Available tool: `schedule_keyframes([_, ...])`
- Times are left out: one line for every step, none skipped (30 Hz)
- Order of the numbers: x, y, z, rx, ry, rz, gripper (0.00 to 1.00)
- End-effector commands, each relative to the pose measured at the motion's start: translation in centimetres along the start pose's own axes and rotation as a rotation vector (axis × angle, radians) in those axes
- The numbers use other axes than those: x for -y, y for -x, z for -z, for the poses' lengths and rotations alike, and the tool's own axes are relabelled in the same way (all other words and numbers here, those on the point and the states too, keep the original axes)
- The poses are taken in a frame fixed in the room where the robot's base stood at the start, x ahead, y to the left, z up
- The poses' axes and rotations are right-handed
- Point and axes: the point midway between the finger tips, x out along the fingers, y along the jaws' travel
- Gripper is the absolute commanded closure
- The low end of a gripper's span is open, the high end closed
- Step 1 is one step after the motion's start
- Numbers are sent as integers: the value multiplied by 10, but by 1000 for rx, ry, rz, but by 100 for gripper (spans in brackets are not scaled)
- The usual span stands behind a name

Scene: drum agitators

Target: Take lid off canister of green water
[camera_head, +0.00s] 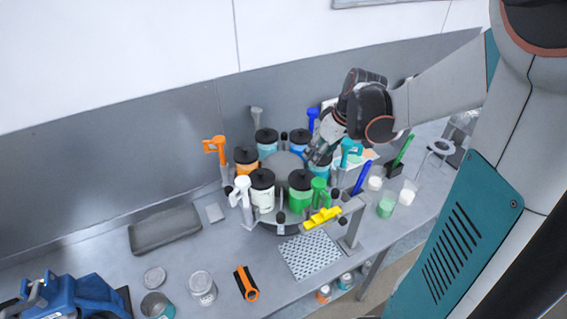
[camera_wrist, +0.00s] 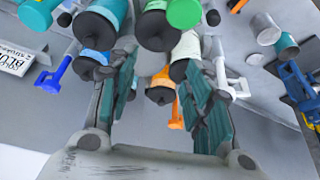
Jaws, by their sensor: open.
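A green canister (camera_head: 300,197) with a black lid (camera_head: 300,178) stands at the front of a round carousel (camera_head: 284,160) among several other black-lidded canisters. Its lid is on. My gripper (camera_head: 313,154) is over the back right of the carousel, beside the blue canister (camera_head: 299,145) and behind the green one. In the wrist view my gripper (camera_wrist: 163,65) has its two teal-padded fingers wide apart, with no object visibly held. Canisters and handles show beyond and between the fingers. A green rounded part (camera_wrist: 185,12) shows at the top edge there; I cannot tell whether it belongs to the canister.
Coloured handles ring the carousel: orange (camera_head: 215,147), white (camera_head: 243,190), green (camera_head: 319,188) and teal (camera_head: 350,148). A yellow handle (camera_head: 321,217) lies close in front of the green canister. A perforated plate (camera_head: 311,255) and a grey tray (camera_head: 165,229) are on the bench.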

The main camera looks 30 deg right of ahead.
Motion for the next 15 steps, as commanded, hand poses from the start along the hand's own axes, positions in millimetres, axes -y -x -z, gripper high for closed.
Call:
schedule_keyframes([-2,-6,-2,3,3,-2,54])
schedule_keyframes([-2,-10,-2,4,5,-2,54])
schedule_keyframes([-2,-16,-2,4,5,-2,54])
schedule_keyframes([-2,-22,-3,4,5,-2,54])
schedule_keyframes([-2,-28,-3,3,5,-2,54])
schedule_keyframes([-2,-36,-3,3,6,-2,54])
schedule_keyframes([-2,-42,-3,3,6,-2,54])
schedule_keyframes([-1,-47,-3,3,6,-2,54])
schedule_keyframes([-1,-55,-2,2,6,-1,54])
schedule_keyframes([-2,-60,-2,2,5,-1,54])
schedule_keyframes([-2,-64,-2,2,5,-2,54])
schedule_keyframes([-2,-70,-2,2,4,-2,54])
schedule_keyframes([-2,-74,-2,2,4,-2,54])
schedule_keyframes([-2,-77,-2,2,4,-2,54])
schedule_keyframes([-2,-80,-2,2,4,-2,54])
